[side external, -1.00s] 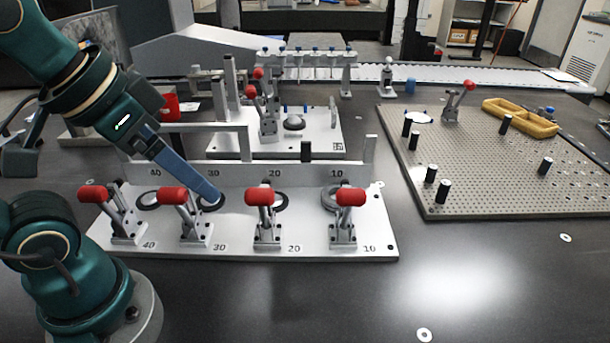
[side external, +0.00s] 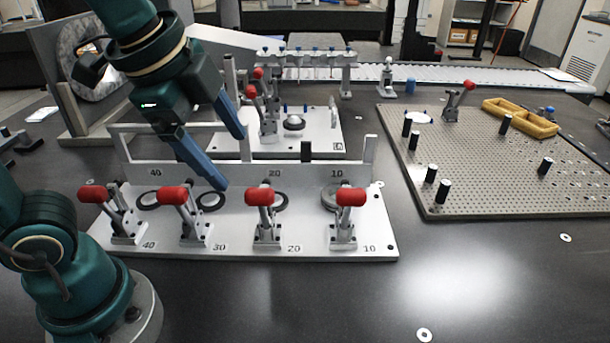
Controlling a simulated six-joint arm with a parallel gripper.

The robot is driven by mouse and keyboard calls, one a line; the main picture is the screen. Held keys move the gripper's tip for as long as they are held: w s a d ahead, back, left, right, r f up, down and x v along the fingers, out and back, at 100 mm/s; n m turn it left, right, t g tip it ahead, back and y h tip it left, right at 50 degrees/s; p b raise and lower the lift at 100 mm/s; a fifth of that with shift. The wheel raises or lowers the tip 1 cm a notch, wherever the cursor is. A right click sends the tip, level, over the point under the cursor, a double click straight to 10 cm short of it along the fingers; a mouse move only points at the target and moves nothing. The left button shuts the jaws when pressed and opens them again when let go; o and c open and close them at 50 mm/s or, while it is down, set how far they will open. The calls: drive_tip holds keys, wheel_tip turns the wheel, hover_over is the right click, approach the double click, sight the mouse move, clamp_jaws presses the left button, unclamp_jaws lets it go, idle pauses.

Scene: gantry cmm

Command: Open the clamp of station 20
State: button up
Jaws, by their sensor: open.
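The station 20 clamp (side external: 265,222) is a metal toggle clamp with a red handle grip (side external: 260,195). It stands on the white fixture plate (side external: 370,248) beside the printed 20. My gripper (side external: 231,161) is open and empty, with two blue fingers spread apart. It is above the back of the plate, left of and behind the station 20 handle. The nearer fingertip appears beside the ring of station 30. Neither finger appears to touch the clamp.
Similar red-handled clamps stand at stations 40 (side external: 122,218), 30 (side external: 190,220) and 10 (side external: 346,220). A low upright rail (side external: 320,170) runs behind them. A perforated plate (side external: 480,180) with black posts stands at right.

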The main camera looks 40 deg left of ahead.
drive_tip(key=w+d+f+m+g+y, duration=0.1)
drive_tip(key=w+d+f+m, duration=0.2)
drive_tip(key=d+m, duration=0.45)
drive_tip(key=w+d+f+m+g, duration=0.1)
drive_tip(key=w+d+f+m, duration=0.2)
drive_tip(key=d+m, duration=0.4)
drive_tip(key=shift+m+y, duration=0.5)
drive_tip(key=shift+m, duration=0.05)
drive_tip(key=d+f, duration=0.1)
drive_tip(key=f, duration=0.3)
drive_tip(key=d+f, duration=0.1)
drive_tip(key=f, duration=0.3)
drive_tip(key=s+d+f, duration=0.1)
drive_tip(key=f, duration=0.2)
drive_tip(key=shift+d+f, duration=0.2)
drive_tip(key=shift+f, duration=0.2)
drive_tip(key=shift+w+a+f, duration=0.25)
drive_tip(key=shift+w+f, duration=0.05)
drive_tip(key=shift+f, duration=0.35)
drive_tip(key=v, duration=0.9)
drive_tip(key=w+a+r+n, duration=0.3)
drive_tip(key=a+r, duration=0.4)
drive_tip(key=shift+h, duration=0.4)
